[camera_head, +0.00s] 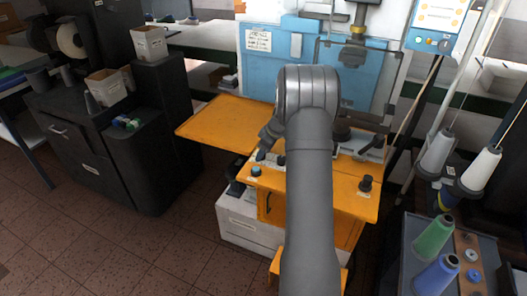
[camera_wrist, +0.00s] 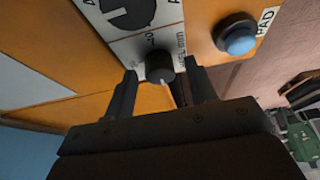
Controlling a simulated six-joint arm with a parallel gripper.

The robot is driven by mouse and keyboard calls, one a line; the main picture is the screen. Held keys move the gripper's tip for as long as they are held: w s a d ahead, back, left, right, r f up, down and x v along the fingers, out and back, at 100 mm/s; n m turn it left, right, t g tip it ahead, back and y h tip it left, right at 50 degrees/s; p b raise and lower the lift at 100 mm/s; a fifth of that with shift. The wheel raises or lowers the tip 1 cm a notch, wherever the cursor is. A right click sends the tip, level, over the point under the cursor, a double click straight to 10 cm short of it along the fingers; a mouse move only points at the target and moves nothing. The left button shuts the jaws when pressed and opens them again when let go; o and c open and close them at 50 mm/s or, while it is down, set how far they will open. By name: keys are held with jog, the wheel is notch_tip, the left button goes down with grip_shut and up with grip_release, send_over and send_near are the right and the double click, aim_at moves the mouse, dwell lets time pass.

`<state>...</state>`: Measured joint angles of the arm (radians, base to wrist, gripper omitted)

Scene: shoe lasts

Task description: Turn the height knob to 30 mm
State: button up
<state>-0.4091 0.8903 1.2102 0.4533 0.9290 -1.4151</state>
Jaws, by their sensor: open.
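In the wrist view a small dark round knob (camera_wrist: 160,66) sits on a white scale plate with "mm" lettering and a 40 partly readable. A pale pointer mark shows on its lower side; the exact setting cannot be read. My gripper (camera_wrist: 161,74) is open, with one finger to each side of the knob. Gaps show beside the knob, and no clear contact is visible. In the head view my gripper (camera_head: 264,147) is over the front left of the orange machine table (camera_head: 320,187), and the knob is hidden there.
In the wrist view a larger dark dial (camera_wrist: 128,10) sits above the knob. A blue button (camera_wrist: 238,38) labelled PAD is to its right. In the head view a black lever knob (camera_head: 366,183) stands at the table's right. Thread cones (camera_head: 434,238) stand at the lower right.

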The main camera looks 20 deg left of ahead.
jog(key=c, duration=1)
jog(key=shift+m, duration=0.3)
jog(key=m+t, duration=0.1)
jog(key=m, duration=0.2)
jog(key=shift+s+m+t, duration=0.2)
jog(key=shift+m+t, duration=0.2)
jog(key=m+t+h, duration=0.1)
jog(key=m, duration=0.3)
jog(key=shift+s+a, duration=0.1)
jog(key=shift+a, duration=0.05)
jog(key=m+h, duration=0.1)
jog(key=m, duration=0.1)
jog(key=m+t, duration=0.1)
jog(key=m, duration=0.2)
jog(key=shift+s+a+t+h, duration=0.1)
jog(key=shift+a+t+h, duration=0.05)
jog(key=shift+t+h, duration=0.2)
jog(key=shift+a+m+h, duration=0.1)
jog(key=shift+m+h, duration=0.75)
jog(key=shift+m, duration=1.35)
